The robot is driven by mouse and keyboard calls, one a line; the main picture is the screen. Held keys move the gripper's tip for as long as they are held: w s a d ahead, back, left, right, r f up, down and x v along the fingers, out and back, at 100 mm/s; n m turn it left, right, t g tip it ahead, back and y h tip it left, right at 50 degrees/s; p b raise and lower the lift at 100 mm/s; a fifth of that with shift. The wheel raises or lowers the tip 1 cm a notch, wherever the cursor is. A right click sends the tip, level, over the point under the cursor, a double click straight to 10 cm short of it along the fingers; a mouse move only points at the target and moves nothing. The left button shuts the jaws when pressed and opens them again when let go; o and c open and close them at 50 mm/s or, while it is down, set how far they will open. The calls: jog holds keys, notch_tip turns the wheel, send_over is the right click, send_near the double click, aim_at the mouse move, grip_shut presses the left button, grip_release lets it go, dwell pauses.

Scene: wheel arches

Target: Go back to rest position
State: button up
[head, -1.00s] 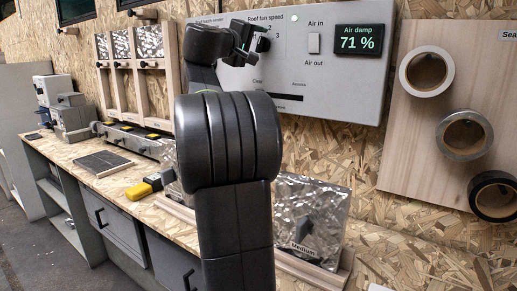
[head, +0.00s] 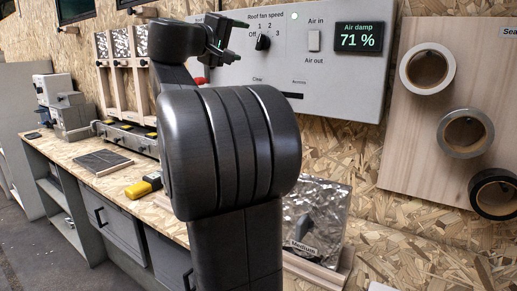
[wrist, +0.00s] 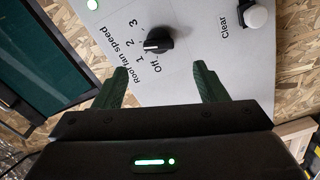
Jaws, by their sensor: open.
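My gripper (head: 226,42) is in front of the upper left part of the grey control panel (head: 350,82). In the wrist view my gripper (wrist: 162,86) is open, with its two dark green fingers apart and nothing between them. The black roof fan speed knob (wrist: 158,40) shows beyond the fingertips, apart from them. In the head view the knob (head: 263,42) sits just right of my gripper. My own arm hides the lower left part of the panel.
A workbench (head: 75,153) runs along the wall at left, with a yellow-and-black tool (head: 143,187) on it. A foil-faced block marked Medium (head: 318,215) stands right of my arm. Tape rolls (head: 427,70) hang on a wooden board at right.

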aim_at(259, 42)
jog(key=shift+n, duration=0.3)
jog(key=x, duration=0.3)
jog(key=p+x, duration=0.1)
jog(key=x, duration=0.5)
jog(key=shift+w+d+r+p, duration=0.15)
jog(key=shift+d+r+p, duration=0.05)
jog(key=shift+r+p, duration=0.1)
jog(key=shift+n+p, duration=0.45)
jog(key=shift+n, duration=0.15)
jog(key=shift+r+n+p, duration=0.1)
jog(key=shift+n+p, duration=0.3)
jog(key=shift+n, duration=0.1)
jog(key=shift+n+p, duration=0.85)
jog(key=shift+n, duration=0.25)
jog(key=n+p, duration=0.3)
jog(key=shift+n, duration=0.3)
jog(key=n+p, duration=0.5)
jog(key=p, duration=0.1)
jog(key=shift+f+n+p, duration=0.35)
jog(key=shift+n+p, duration=0.65)
jog(key=shift+n, duration=0.2)
